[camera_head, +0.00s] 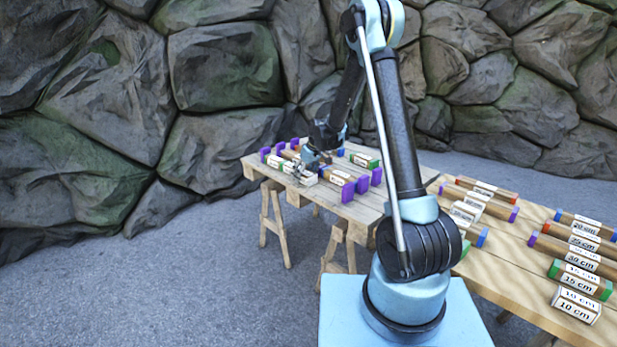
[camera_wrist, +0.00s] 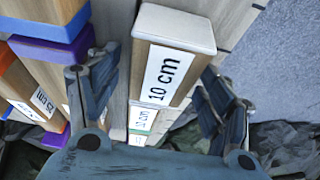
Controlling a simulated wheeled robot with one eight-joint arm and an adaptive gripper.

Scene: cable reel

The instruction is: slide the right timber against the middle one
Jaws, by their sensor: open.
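A short timber with a white end cap and a "10 cm" label (camera_wrist: 172,65) stands out in the wrist view, between the two fingers of my gripper (camera_wrist: 155,85). The fingers are spread, one on each side of it. I cannot tell whether either finger touches it. In the head view my gripper (camera_head: 308,166) is low over the labelled timbers on the far table (camera_head: 355,213). Timbers with blue, purple and orange ends (camera_wrist: 45,50) lie left of the left finger in the wrist view. I cannot tell which timbers are the middle and right ones.
Purple-ended pieces (camera_head: 362,183) lie near the far table's front right edge. A second wooden table (camera_head: 492,262) at the right carries several more labelled timbers. A trestle (camera_head: 272,220) supports the far table. A rock wall (camera_head: 222,65) stands behind, with bare grey floor in front.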

